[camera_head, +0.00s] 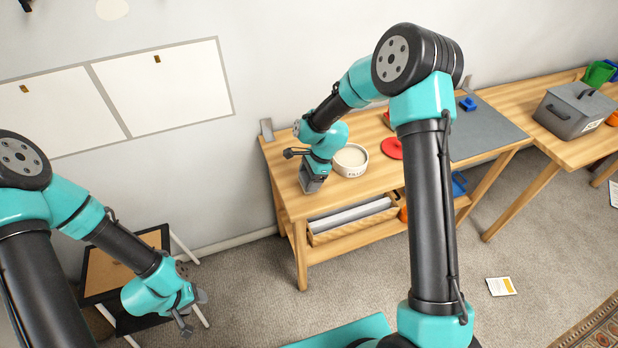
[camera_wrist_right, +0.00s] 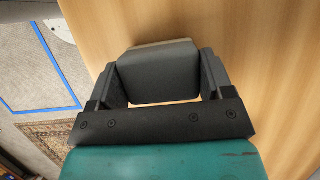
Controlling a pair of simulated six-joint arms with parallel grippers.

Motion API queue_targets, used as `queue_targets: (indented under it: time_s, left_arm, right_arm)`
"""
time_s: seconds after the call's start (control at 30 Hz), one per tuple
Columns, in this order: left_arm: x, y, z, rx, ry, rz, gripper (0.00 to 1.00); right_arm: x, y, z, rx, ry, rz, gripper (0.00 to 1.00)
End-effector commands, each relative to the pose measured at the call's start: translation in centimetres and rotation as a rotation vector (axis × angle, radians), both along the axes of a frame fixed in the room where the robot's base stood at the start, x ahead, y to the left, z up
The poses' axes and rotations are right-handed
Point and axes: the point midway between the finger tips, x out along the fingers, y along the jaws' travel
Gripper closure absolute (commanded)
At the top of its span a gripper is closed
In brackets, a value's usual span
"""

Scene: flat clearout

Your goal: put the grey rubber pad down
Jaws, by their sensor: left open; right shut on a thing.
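The grey rubber pad (camera_wrist_right: 158,75) is between the two fingers of my right gripper (camera_wrist_right: 158,88), which is shut on it. A pale strip shows along the pad's far edge in the right wrist view. In the head view my right gripper (camera_head: 312,181) is over the left end of the wooden workbench (camera_head: 290,160), pointing down. I cannot tell whether the pad touches the bench top. My left gripper (camera_head: 192,314) is open and empty, low at the left, away from the bench.
A round white labelled bowl (camera_head: 350,161) stands close to the right of my right gripper. A red disc (camera_head: 392,148) and a grey mat (camera_head: 487,128) lie further right. A lidded grey box (camera_head: 573,112) stands on the far right table. A black-framed stand (camera_head: 120,275) is near my left arm.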

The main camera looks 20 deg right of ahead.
Motion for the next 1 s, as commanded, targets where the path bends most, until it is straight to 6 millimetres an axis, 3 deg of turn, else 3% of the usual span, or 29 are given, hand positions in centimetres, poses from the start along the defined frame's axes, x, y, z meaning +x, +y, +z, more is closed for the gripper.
queue_targets:
  time_s: [0.2, 0.23, 0.5, 0.8, 1.0]
  left_arm:
    - [0.0, 0.0, 0.0, 0.0, 0.0, 0.0, 0.5]
    - [0.0, 0.0, 0.0, 0.0, 0.0, 0.0, 0.5]
    - [0.0, 0.0, 0.0, 0.0, 0.0, 0.0, 0.5]
    - [0.0, 0.0, 0.0, 0.0, 0.0, 0.0, 0.5]
    - [0.0, 0.0, 0.0, 0.0, 0.0, 0.0, 0.5]
  right_arm:
    - [0.0, 0.0, -0.4, 0.0, 0.0, 0.0, 0.56]
    - [0.0, 0.0, -0.4, 0.0, 0.0, 0.0, 0.25]
    - [0.0, 0.0, -0.4, 0.0, 0.0, 0.0, 0.01]
    - [0.0, -0.1, -0.2, 0.0, -0.001, 0.0, 0.01]
    - [0.1, -0.7, 1.4, 0.0, -0.004, -0.002, 0.01]
